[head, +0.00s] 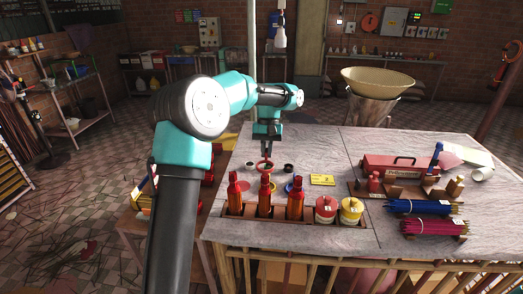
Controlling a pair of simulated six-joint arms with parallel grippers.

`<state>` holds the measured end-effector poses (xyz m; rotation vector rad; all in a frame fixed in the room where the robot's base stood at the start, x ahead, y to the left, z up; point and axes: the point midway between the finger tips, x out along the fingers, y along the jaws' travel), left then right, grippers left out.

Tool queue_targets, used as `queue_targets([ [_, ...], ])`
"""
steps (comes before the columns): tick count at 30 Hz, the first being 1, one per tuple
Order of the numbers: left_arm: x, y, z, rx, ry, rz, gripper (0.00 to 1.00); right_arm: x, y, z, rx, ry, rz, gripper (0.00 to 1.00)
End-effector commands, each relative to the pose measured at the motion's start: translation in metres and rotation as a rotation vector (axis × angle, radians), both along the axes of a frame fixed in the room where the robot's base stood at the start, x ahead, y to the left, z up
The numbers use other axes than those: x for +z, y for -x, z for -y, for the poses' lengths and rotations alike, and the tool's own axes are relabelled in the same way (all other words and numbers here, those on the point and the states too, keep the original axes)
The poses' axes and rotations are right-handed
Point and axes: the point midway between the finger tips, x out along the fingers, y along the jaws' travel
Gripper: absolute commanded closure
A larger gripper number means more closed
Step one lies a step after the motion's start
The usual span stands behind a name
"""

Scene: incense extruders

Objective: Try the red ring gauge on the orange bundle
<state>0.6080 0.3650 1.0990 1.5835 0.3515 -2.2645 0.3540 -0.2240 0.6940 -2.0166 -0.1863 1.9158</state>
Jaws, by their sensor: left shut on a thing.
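My left gripper (266,153) points down over the middle of the table. It is shut on a small red ring (265,167), which I take for the red ring gauge. The ring is at the gripper's tips, close to the tabletop; I cannot tell whether it touches the table. I cannot make out an orange bundle for certain. A blue bundle (422,208) and a magenta bundle (434,228) of sticks lie in holders at the right. My right gripper is not in view.
Small rings, one dark (289,168) and one blue (290,187), lie near the gripper. A rack in front holds red-orange bottles (295,204), a red jar (326,208) and a yellow jar (351,210). A yellow card (322,180) and red toolbox (392,167) lie to the right.

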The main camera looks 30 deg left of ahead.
Motion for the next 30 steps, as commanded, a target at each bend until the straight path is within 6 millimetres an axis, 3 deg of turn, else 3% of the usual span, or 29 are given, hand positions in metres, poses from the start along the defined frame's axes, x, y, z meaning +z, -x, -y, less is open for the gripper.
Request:
queue_targets([
  [30, -0.022, 0.0, -0.001, 0.0, 0.0, 0.0, 1.0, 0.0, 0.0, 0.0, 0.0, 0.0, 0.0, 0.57],
])
